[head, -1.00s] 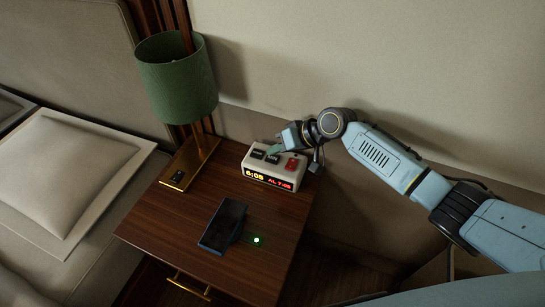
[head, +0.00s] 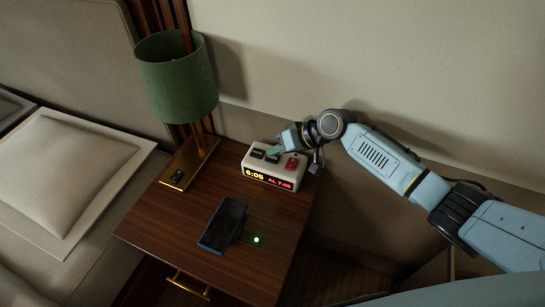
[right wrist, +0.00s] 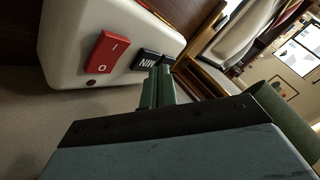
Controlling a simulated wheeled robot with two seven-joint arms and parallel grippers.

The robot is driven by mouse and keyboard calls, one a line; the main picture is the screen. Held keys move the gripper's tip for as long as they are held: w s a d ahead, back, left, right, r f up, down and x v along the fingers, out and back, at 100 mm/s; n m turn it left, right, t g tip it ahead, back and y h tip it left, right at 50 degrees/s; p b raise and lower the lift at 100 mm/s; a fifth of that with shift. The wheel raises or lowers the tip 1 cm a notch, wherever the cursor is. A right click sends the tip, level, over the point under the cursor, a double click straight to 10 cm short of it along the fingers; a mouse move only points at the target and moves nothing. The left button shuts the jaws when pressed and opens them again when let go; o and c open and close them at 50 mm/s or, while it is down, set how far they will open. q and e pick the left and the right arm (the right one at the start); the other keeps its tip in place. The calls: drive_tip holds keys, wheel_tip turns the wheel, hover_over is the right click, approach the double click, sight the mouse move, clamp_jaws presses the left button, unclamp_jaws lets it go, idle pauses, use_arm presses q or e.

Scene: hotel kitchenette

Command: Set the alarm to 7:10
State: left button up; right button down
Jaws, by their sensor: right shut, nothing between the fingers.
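The white alarm clock (head: 262,166) stands at the back of the nightstand. Its front display (head: 268,179) reads 6:05 on the left and AL 7:05 in red on the right. Its top has two black buttons, one (head: 257,153) at the left and one in the middle, and a red switch (head: 292,162) at the right. In the right wrist view the red switch (right wrist: 107,52) and the black MIN button (right wrist: 147,60) show. My right gripper (head: 276,150) is shut and empty, its green fingertips at the MIN button; whether they touch it I cannot tell. My left gripper is out of view.
The nightstand (head: 160,225) also holds a green-shaded lamp (head: 178,80) on a brass base at the back left. A dark phone (head: 222,224) lies near the front, beside a small green light (head: 257,240). The wall is close behind the clock; a bed is at left.

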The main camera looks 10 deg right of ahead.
sight(276, 159)
drive_tip(key=shift+f, duration=0.55)
idle(0.5)
drive_tip(key=shift+r, duration=0.1)
drive_tip(key=shift+r+p, duration=0.6)
drive_tip(key=shift+r, duration=0.1)
wheel_tip(276, 159, up, 5)
drive_tip(key=p, duration=0.5)
drive_tip(key=shift+r, duration=0.1)
idle(0.8)
